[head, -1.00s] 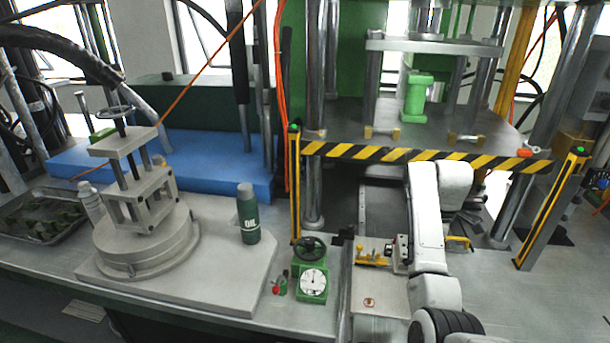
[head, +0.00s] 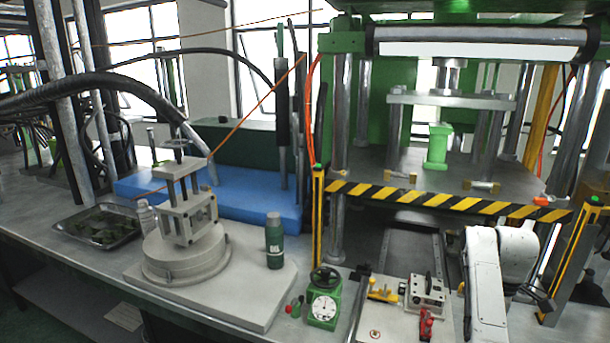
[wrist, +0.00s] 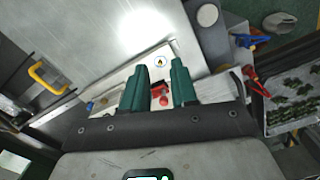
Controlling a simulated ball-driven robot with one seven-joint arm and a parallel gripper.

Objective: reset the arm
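My gripper (wrist: 159,72) shows in the wrist view as two dark green fingers with a clear gap between them. It is open. A small red part (wrist: 160,93) shows in that gap, seemingly beyond the fingers; I see no grip on it. In the head view my white arm stands at the lower right, in front of the press. My gripper cannot be made out clearly there.
The press has a striped bar (head: 440,199) and a green piece (head: 437,146) on its platform. A metal block (head: 426,294) and red clamp (head: 425,325) lie beside my arm. Left are a green gauge (head: 324,307), oil bottle (head: 274,243), grey fixture (head: 187,253) and tray (head: 72,238).

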